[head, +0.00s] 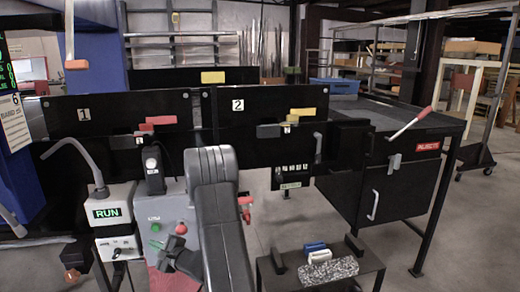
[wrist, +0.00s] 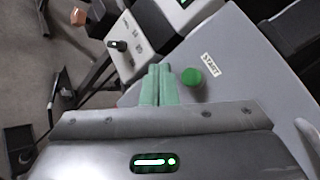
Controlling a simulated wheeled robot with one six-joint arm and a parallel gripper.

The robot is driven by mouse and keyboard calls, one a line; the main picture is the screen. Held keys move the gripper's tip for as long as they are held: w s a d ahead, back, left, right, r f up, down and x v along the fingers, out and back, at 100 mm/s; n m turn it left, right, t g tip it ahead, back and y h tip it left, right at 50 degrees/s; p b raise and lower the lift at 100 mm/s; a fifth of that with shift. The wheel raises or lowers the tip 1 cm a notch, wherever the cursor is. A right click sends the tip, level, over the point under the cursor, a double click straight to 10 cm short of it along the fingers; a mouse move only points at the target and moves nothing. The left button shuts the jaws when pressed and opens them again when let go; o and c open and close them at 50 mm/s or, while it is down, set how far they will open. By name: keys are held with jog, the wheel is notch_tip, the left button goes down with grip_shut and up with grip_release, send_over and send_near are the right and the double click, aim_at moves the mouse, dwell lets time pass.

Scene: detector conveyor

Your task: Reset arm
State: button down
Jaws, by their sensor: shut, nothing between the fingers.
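My gripper (head: 158,244) is shut and empty in the head view, low in front of the grey control box (head: 181,206). My dark arm rises in the middle of that view and hides part of the box. In the wrist view my gripper's green fingers (wrist: 159,82) are pressed together with nothing between them. They point toward the grey panel, just left of a green button (wrist: 192,77) by a START label (wrist: 211,63). Whether the fingertips touch the panel I cannot tell.
A RUN display unit (head: 107,213) stands left of the box. Black conveyor panels marked 1 (head: 84,113) and 2 (head: 238,105) run behind. A small black table (head: 345,285) holds several items at front right. A black REJECTS cabinet (head: 405,185) stands right, with open floor before it.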

jog(key=s, duration=0.2)
jog(key=s+d+b, duration=0.1)
jog(key=s, duration=0.1)
jog(key=shift+w, duration=0.15)
jog(key=w, duration=0.2)
jog(key=w+a, duration=0.1)
jog(key=w, duration=0.2)
jog(key=shift+w+a+f, duration=0.25)
jog(key=shift+w, duration=0.05)
jog(key=b, duration=0.4)
